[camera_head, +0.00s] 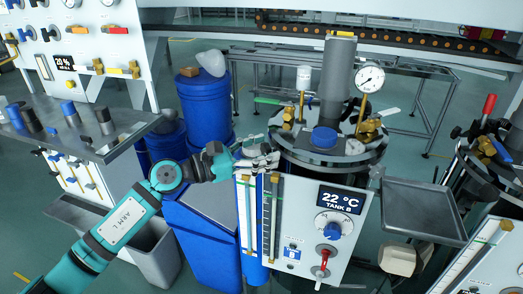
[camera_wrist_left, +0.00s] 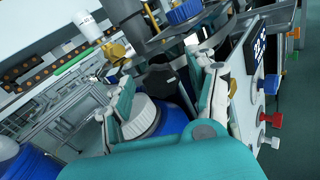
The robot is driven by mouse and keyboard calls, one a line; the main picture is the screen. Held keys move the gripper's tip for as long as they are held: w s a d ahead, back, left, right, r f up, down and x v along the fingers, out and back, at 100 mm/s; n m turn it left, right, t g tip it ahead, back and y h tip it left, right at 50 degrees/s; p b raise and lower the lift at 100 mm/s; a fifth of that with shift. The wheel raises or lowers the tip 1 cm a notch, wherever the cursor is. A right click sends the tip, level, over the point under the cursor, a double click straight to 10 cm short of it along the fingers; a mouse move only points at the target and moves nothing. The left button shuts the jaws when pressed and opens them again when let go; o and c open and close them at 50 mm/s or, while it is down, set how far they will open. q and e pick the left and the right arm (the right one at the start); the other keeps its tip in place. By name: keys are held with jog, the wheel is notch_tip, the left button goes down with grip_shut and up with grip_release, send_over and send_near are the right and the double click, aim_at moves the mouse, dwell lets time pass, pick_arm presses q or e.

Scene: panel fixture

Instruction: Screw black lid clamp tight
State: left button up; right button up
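The black lid clamp knob (camera_wrist_left: 160,82) shows in the left wrist view at the rim of the tank lid, between the fingers of my left gripper (camera_wrist_left: 168,88). The fingers are spread, with a visible gap on each side of the knob. In the head view my left gripper (camera_head: 268,158) is at the left edge of the tank lid (camera_head: 296,146), above the Tank B panel (camera_head: 290,215). There the gripper hides the knob. My right gripper is not in view.
The lid carries a blue cap (camera_head: 324,138), a tall grey cylinder (camera_head: 337,80), a pressure gauge (camera_head: 370,78) and brass valves (camera_head: 370,127). A grey tray (camera_head: 424,208) is to the right. Blue drums (camera_head: 205,108) and a metal shelf (camera_head: 120,130) are to the left.

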pick_arm(q)
jog(key=v, duration=1.2)
